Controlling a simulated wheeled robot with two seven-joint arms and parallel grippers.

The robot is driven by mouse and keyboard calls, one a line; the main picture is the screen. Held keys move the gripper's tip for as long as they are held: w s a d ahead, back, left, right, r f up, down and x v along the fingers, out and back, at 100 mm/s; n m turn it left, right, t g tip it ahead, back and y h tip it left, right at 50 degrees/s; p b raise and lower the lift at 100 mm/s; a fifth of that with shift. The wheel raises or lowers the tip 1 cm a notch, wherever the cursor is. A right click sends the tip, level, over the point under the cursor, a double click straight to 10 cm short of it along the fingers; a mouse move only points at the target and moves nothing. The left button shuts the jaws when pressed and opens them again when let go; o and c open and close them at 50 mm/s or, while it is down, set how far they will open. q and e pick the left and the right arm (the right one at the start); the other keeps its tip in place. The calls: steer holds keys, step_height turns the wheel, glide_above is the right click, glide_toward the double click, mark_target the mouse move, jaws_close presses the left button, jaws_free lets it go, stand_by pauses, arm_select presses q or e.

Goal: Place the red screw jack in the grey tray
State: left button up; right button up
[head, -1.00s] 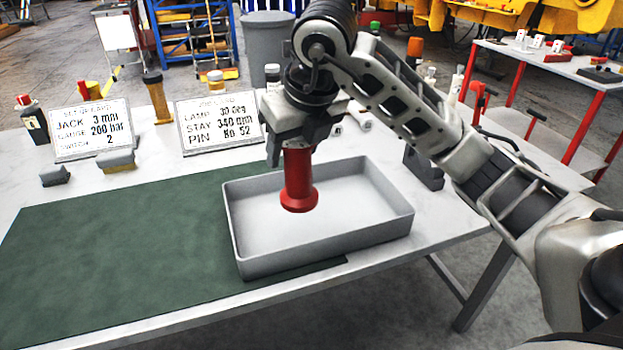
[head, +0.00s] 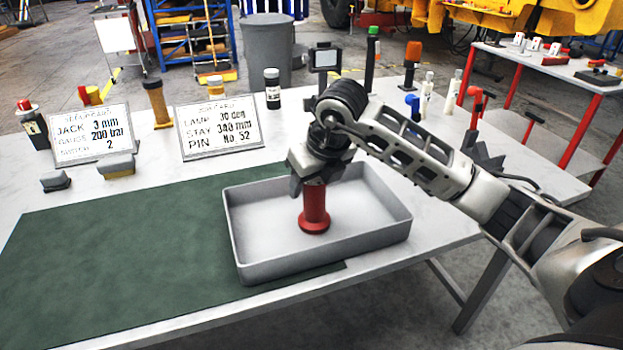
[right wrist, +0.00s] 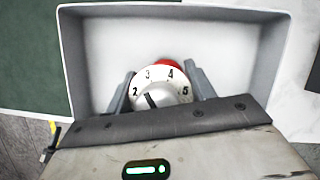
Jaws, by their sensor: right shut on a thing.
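The red screw jack (head: 314,208) is upright inside the grey tray (head: 256,266), its flanged base at or very near the tray floor; I cannot tell if it touches. My right gripper (head: 312,178) is above it, shut on its upper part. The tray floor around the jack is bare. My left gripper is not in view.
The tray stands partly on a green mat (head: 120,260) on the white table. Two cards (head: 90,132) (head: 218,126) stand behind. A dark angled block (head: 482,152) is at the right.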

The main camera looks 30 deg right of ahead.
steer(key=shift+f, duration=0.1)
steer(key=o, duration=1.4)
steer(key=shift+o, duration=0.2)
steer(key=v, duration=1.2)
